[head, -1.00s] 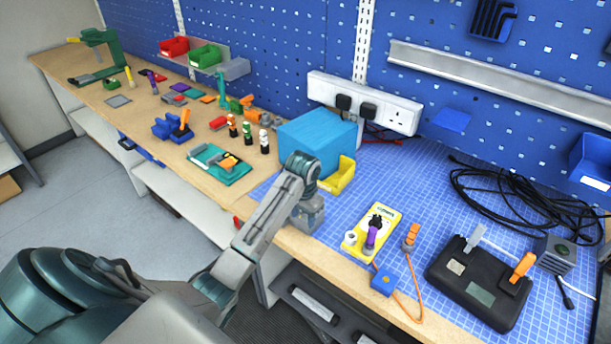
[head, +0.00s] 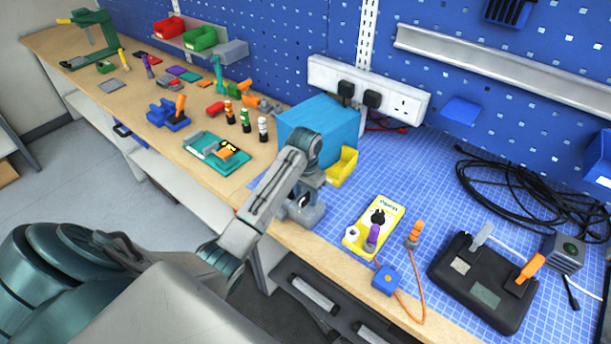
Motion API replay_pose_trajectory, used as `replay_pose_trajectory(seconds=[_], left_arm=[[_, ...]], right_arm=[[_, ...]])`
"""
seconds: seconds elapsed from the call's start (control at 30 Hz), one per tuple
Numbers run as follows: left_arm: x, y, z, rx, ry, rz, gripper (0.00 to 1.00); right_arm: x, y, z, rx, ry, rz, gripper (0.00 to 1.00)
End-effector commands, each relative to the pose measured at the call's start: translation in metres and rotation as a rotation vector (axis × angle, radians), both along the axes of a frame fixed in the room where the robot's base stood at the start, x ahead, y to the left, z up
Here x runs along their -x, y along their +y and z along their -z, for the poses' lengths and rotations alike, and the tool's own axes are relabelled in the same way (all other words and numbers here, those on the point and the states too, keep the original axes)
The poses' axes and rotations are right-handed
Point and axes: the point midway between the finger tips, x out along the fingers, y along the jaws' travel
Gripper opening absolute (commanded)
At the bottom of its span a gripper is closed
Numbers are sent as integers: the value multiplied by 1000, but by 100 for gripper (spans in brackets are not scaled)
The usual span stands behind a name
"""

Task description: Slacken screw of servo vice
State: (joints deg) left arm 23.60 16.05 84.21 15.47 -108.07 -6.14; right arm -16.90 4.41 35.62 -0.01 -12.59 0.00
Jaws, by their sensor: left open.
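A small blue vice-like tool with an orange handle (head: 170,112) stands on the wooden part of the bench, left of the middle. A teal tray with grey and orange pieces (head: 216,150) lies nearer. I cannot tell for sure which item is the servo vice. My left arm reaches in from the lower left. Its gripper (head: 303,206) is over the bench's front edge, in front of the blue box, right of the blue tool and apart from it. It is open, and I see nothing held. My right gripper is out of view.
A blue box (head: 320,132) and a yellow bin (head: 343,167) stand behind my left gripper. A yellow unit with a purple-handled part (head: 373,226), a black case (head: 482,284) and black cables (head: 520,195) lie to the right. Several small bottles (head: 246,120) stand left of the box.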

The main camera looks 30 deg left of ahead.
Motion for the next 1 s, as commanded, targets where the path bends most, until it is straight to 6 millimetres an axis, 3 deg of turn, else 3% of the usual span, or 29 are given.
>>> replay_pose_trajectory(seconds=[0.2, 0.5, 0.73, 1.0], left_arm=[[10, -5, 18, 0, 0, 1, 45], [11, -6, 19, 0, -1, 0, 45], [11, -6, 19, 0, -1, 0, 0], [11, -6, 19, 0, -1, -52, 0]], right_arm=[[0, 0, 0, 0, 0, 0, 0], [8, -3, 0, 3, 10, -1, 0], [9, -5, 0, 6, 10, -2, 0], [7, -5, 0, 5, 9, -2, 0]])
